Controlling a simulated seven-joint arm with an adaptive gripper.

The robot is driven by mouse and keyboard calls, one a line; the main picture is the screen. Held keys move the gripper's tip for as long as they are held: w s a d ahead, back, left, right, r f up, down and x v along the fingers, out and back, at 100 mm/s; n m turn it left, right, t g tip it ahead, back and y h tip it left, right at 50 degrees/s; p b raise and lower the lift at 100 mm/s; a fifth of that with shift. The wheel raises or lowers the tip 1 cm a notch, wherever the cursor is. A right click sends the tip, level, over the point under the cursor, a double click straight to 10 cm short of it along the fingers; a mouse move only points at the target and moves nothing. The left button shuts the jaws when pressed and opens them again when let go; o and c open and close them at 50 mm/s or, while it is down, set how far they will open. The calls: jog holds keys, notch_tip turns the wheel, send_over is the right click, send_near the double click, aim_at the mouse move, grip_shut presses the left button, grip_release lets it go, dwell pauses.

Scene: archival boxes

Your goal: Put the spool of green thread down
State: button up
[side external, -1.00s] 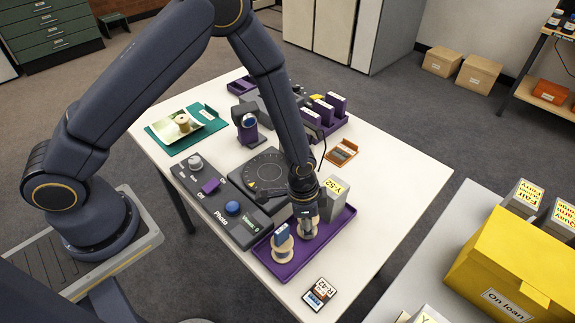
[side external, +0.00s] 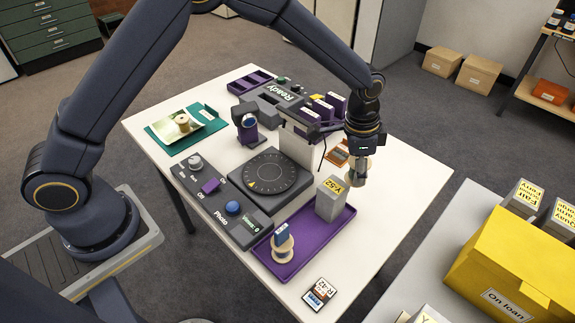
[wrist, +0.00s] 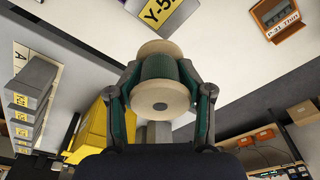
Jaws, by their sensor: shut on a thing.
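The spool of green thread (wrist: 158,92), with pale wooden discs around dark green thread, is between my fingers in the wrist view. My gripper (wrist: 160,68) is shut on it. In the side view my gripper (side external: 359,160) hangs over the white table's right part, past the purple tray (side external: 300,257). The spool (side external: 359,175) shows small beneath it, and its thread colour is hard to make out there. It appears to be held above the tabletop; the exact gap is unclear.
An orange holder (side external: 337,152) stands just left of my gripper, partly hidden. Bare white tabletop (side external: 400,205) lies to the right. A black turntable (side external: 268,172) is mid-table.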

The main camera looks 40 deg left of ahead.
send_over(374, 193)
jog(key=s, duration=0.3)
notch_tip(374, 193, down, 3)
jog(key=w, duration=0.3)
jog(key=shift+n, duration=0.3)
jog(key=f, duration=1)
jog(key=shift+s+a+f, duration=0.15)
jog(key=shift+s+f, duration=0.05)
jog(key=shift+f, duration=0.2)
jog(key=shift+f, duration=0.1)
jog(key=o, duration=1.2)
